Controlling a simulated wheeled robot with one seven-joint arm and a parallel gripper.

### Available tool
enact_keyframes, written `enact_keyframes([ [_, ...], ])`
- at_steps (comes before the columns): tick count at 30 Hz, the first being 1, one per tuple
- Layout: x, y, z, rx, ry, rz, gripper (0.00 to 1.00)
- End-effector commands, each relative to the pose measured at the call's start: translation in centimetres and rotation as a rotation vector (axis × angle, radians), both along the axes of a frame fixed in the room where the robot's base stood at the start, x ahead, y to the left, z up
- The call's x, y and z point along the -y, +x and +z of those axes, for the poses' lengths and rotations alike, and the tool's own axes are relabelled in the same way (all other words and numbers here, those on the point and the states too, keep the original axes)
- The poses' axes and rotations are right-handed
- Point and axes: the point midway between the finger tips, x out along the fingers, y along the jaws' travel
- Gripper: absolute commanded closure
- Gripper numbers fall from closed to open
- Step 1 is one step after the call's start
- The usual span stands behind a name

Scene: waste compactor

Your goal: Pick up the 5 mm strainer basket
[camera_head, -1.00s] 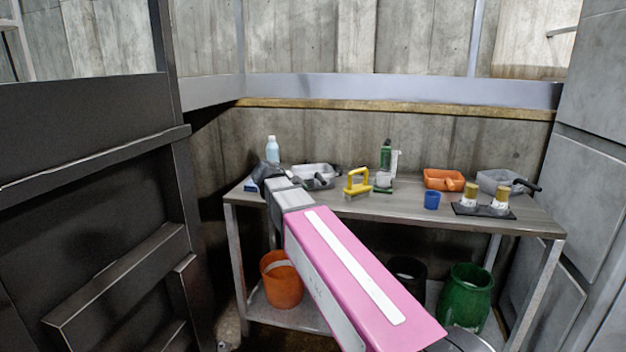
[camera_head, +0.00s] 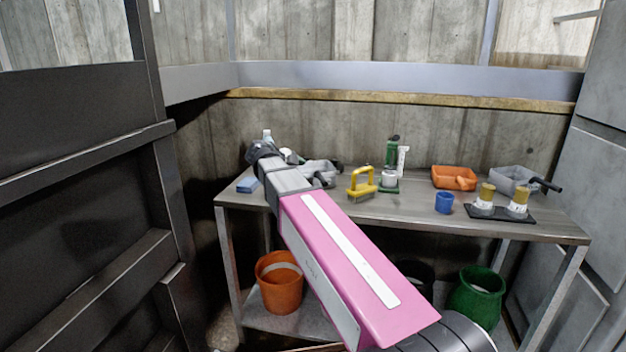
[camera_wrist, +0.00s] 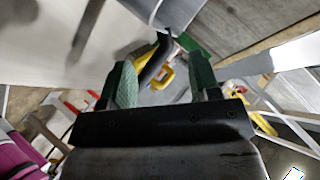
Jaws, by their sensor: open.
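A grey basket (camera_head: 322,169) with a black handle sits at the back left of the table, partly hidden by my arm. A similar grey basket (camera_head: 510,177) with a black handle stands at the back right. An orange container (camera_head: 452,175) with a handle stands between them. I cannot read any size mark, so I cannot tell which is the 5 mm one. My gripper shows in the wrist view (camera_wrist: 163,76), open, with green pads apart. A curved black handle (camera_wrist: 153,66) appears between and beyond the fingers; contact is not visible. In the head view, my arm hides the fingers.
Buckets stand below. A dark frame (camera_head: 90,190) bounds the left.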

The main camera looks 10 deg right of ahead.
Motion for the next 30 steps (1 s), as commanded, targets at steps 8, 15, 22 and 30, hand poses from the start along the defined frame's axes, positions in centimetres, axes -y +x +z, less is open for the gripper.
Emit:
enact_keyframes([
  [8,1.8,0.8,-1.1,-0.001,0.001,-0.001,0.43],
  [15,4.3,2.0,-2.6,-0.001,0.000,0.000,0.43],
  [22,5.4,2.6,-3.4,-0.001,0.001,0.002,0.43],
  [30,5.4,2.5,-3.3,-0.001,0.001,0.002,0.89],
])
